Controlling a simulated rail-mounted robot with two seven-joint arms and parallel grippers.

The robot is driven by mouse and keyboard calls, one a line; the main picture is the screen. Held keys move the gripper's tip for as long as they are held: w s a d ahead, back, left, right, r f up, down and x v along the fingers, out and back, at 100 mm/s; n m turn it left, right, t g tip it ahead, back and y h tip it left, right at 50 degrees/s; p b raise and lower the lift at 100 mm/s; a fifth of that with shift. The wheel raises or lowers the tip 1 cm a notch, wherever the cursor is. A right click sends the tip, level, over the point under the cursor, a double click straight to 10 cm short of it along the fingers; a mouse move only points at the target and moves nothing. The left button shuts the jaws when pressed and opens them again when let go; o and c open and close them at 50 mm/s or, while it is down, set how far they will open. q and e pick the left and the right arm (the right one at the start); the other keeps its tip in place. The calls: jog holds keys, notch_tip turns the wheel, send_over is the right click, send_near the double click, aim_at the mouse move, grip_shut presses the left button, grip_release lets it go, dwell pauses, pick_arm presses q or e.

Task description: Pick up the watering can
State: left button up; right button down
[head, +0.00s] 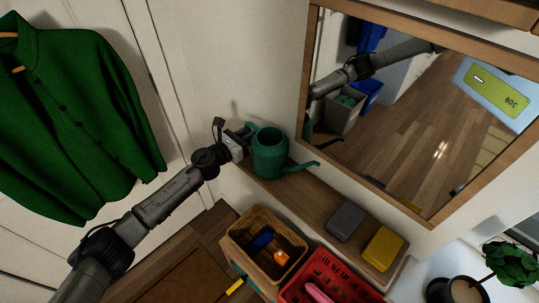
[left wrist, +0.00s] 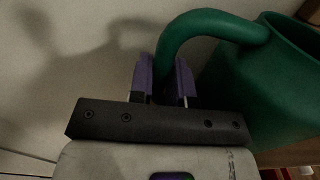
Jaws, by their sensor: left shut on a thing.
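The green watering can (head: 270,156) is upright at the left end of the wooden shelf, with its spout pointing right. I cannot tell whether its base touches the shelf. My left gripper (head: 246,133) reaches it from the left, at its handle. In the left wrist view, the two purple fingers of the left gripper (left wrist: 165,80) are shut on the curved green handle (left wrist: 205,24), with the can's body (left wrist: 270,85) to the right. The lower end of the handle is hidden between the fingers. My right gripper is in neither view.
The wooden shelf (head: 311,203) also holds a grey box (head: 346,221) and a yellow box (head: 382,248) to the right. Below are a wicker basket (head: 236,249) and a red crate (head: 300,282). A framed mirror (head: 309,75) hangs above the shelf. A green cardigan (head: 75,110) hangs at left.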

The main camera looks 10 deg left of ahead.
pick_arm(q)
grip_shut()
dwell(0.4)
dwell(0.4)
jog(key=shift+r, duration=0.15)
